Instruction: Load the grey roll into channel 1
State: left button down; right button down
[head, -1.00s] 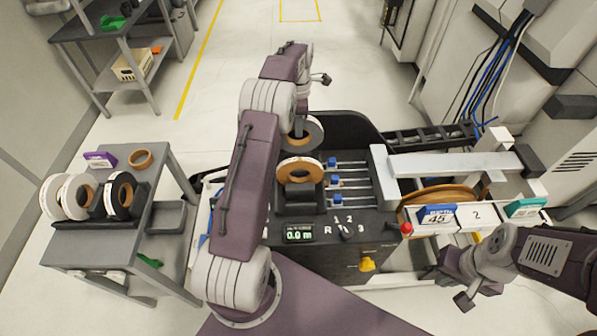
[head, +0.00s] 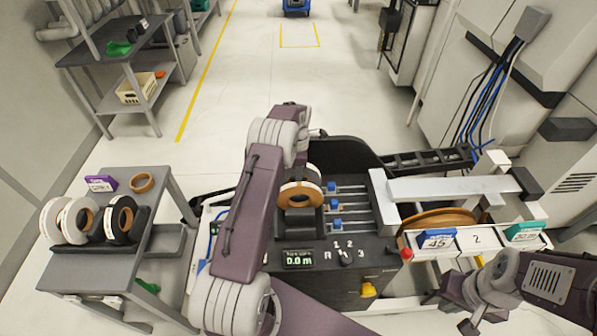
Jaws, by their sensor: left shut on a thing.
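The grey roll (head: 312,174), with a brown core, is held upright just behind a white-and-brown roll (head: 300,196) at the left end of the machine's rails. The arm covers part of the grey roll, and I cannot tell whether it touches its seat. My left gripper (head: 303,156) is shut on the grey roll and mostly hidden by its own wrist. The machine's panel (head: 318,255) has a selector knob (head: 346,258) marked R, 1, 2, 3 and a display reading 0.0 m. My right gripper (head: 455,316) looks open and empty at the lower right.
Three blue sliders (head: 337,207) sit on the rails. A grey cart (head: 90,270) at left bears white and black rolls, a brown ring (head: 141,182) and a purple box (head: 101,184).

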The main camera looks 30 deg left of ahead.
pick_arm(q)
jog(key=shift+f, duration=0.25)
jog(key=c, duration=1.2)
grip_release()
jog(key=shift+c, duration=0.2)
notch_tip(320, 180, up, 13)
jog(key=shift+d+f+b, duration=0.1)
jog(key=shift+f+b, duration=0.05)
jog(key=shift+b, duration=0.25)
jog(key=s+d+f+m, duration=0.1)
jog(key=s+d+m, duration=0.4)
jog(key=s+m, duration=0.3)
jog(key=s+d+f+m, duration=0.1)
jog(key=s+d+m, duration=0.4)
jog(key=s+m, duration=0.3)
jog(key=s+d+f+m+t, duration=0.1)
jog(key=s+d+m, duration=0.4)
jog(key=s+m, duration=0.3)
jog(key=shift+s+d, duration=0.15)
jog(key=shift+s, duration=0.7)
